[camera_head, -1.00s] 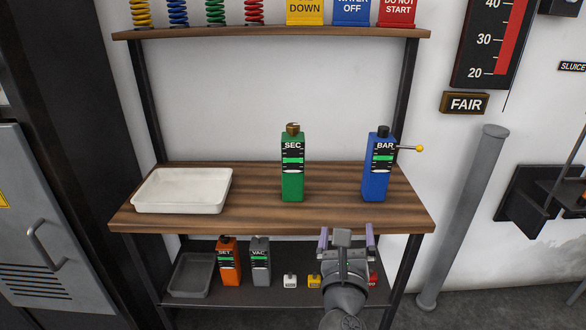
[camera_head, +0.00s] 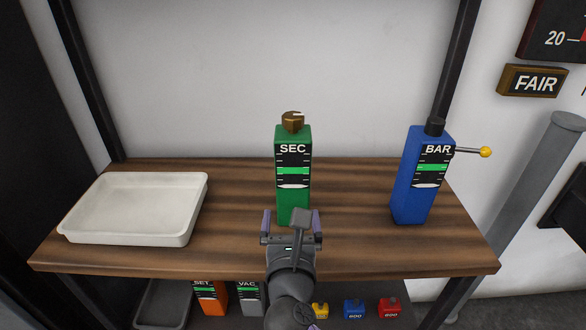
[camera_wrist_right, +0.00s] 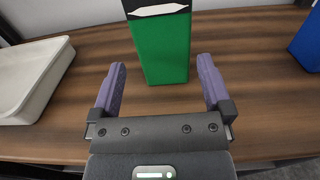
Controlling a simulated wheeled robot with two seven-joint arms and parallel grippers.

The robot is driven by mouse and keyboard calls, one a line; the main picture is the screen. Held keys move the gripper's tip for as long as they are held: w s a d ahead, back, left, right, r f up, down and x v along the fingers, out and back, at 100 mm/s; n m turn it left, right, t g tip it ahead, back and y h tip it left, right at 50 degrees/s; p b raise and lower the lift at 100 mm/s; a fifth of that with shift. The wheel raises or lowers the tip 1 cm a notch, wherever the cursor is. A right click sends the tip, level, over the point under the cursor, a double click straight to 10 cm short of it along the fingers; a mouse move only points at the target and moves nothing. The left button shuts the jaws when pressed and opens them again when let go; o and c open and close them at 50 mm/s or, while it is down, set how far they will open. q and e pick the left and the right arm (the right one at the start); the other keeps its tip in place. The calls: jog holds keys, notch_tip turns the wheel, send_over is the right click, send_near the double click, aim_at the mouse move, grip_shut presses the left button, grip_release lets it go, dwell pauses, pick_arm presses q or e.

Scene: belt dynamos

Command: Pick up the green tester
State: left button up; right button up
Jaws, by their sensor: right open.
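The green tester (camera_head: 293,180), labelled SEC with a brown cap, stands upright on the wooden shelf. My right gripper (camera_head: 291,218) is directly in front of its base and covers a little of its lower part. In the right wrist view the gripper (camera_wrist_right: 160,88) is open with purple fingers apart. The green tester's lower body (camera_wrist_right: 163,48) stands just beyond and between the fingertips, and the jaws are not closed on it. Its top is cut off in that view. My left gripper is not in view.
A blue BAR tester (camera_head: 420,185) with a yellow-knobbed lever stands to the right. A white tray (camera_head: 135,238) lies to the left. Below are an orange SET tester (camera_head: 211,300), a grey VAC tester (camera_head: 249,297) and small coloured blocks. Bare wood separates the upper items.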

aim_at(293, 202)
jog(key=w+b, duration=0.3)
jog(key=w, duration=0.4)
jog(key=shift+w+d+r, duration=0.1)
jog(key=shift+w+d, duration=0.05)
jog(key=shift+w, duration=0.05)
jog(key=shift+w+r, duration=0.15)
jog(key=shift+w, duration=0.15)
jog(key=shift+r, duration=0.15)
jog(key=c, duration=0.4)
grip_shut()
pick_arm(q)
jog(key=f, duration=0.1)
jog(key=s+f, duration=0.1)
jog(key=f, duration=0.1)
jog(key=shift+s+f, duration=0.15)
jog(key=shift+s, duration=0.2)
